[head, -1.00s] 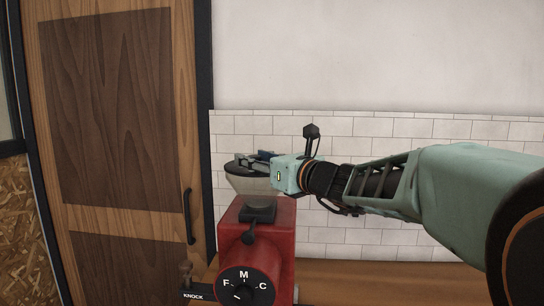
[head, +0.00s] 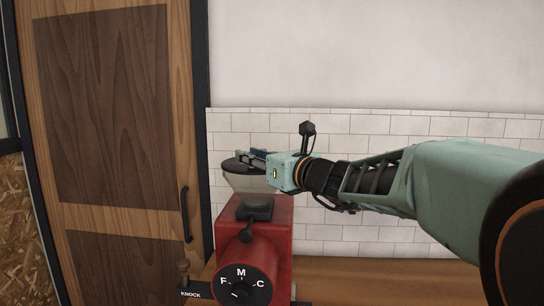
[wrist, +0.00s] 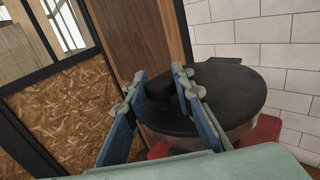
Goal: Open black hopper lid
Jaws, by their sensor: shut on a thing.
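The black hopper lid (head: 232,166) is a round dark disc on top of the pale, see-through hopper (head: 247,184) of the red grinder (head: 262,240). In the wrist view the lid (wrist: 235,92) fills the right of centre, with a dark knob (wrist: 163,97) near its left side. My gripper (head: 250,157) reaches in from the right over the lid. In the wrist view its blue-padded fingers (wrist: 166,98) stand either side of the knob and are shut on it. The lid looks level; I cannot tell whether a gap shows under it.
The grinder has a dial (head: 243,287) marked F, M, C and a knock lever (head: 195,294) at its front left. A wooden door (head: 110,150) with a black handle (head: 186,214) stands at left. A tiled wall (head: 400,235) is behind. The wooden counter (head: 370,277) right of the grinder looks clear.

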